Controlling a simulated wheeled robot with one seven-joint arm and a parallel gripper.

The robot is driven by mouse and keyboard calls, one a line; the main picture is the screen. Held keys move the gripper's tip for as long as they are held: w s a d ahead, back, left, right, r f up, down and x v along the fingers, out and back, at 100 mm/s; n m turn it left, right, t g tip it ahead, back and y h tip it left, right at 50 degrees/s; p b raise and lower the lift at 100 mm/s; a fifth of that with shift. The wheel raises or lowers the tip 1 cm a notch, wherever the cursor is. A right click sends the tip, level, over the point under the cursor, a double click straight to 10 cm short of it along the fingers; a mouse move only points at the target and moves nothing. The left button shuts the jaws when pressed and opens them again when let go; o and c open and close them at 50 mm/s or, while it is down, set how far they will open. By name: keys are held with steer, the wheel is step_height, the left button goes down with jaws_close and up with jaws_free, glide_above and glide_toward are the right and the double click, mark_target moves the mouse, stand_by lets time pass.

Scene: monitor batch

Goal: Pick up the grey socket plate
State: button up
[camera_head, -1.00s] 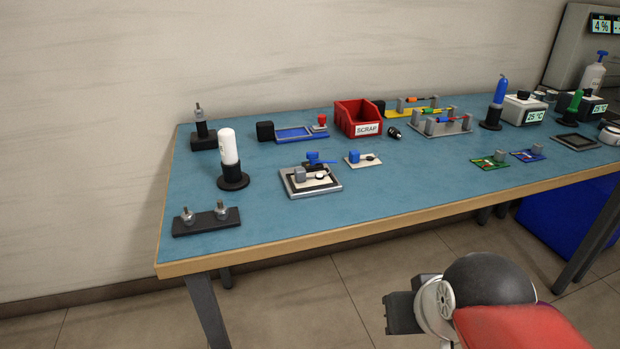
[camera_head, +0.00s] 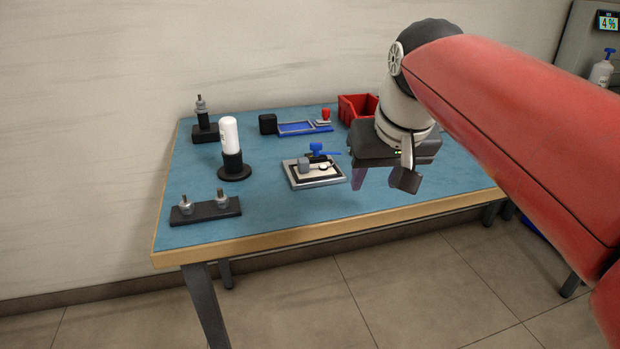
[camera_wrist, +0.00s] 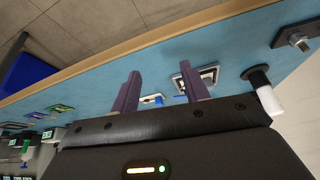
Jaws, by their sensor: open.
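A light grey plate (camera_head: 331,182) lies near the table's middle, with a black frame, a pale card, a grey block and a blue clamp-like part on it. It also shows in the wrist view (camera_wrist: 213,72), partly behind a finger. I cannot tell for sure that it is the socket plate; another grey plate, with coloured-handled pieces, showed further right earlier and is now hidden by my arm. My gripper (camera_head: 381,180) hangs to the right of the near plate, above the table's front part, open and empty. Its two fingers (camera_wrist: 161,75) stand apart, pointing toward the table.
A white bottle (camera_head: 230,134) on a black stand and a dark bar (camera_head: 206,211) with two studs stand left. A blue tray (camera_head: 297,128) and red scrap bin (camera_head: 352,107) are behind. In the wrist view, a small pale card (camera_wrist: 152,99) lies between the fingers, a green board (camera_wrist: 60,110) further left.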

steer(key=w+a+r+b, duration=0.2)
steer(key=w+a, duration=0.2)
steer(key=w, duration=0.3)
steer(key=n+b, duration=0.2)
glide_toward(303, 159)
steer(key=w+f, duration=0.1)
steer(key=w, duration=0.1)
steer(key=shift+g, duration=0.4)
steer(key=b+x, duration=0.1)
steer(key=x, duration=0.3)
steer(key=s+b+x, duration=0.1)
steer(key=x, duration=0.2)
steer(key=shift+f+b, duration=0.15)
steer(key=shift+b, duration=0.15)
steer(key=shift+c, duration=0.3)
jaws_close()
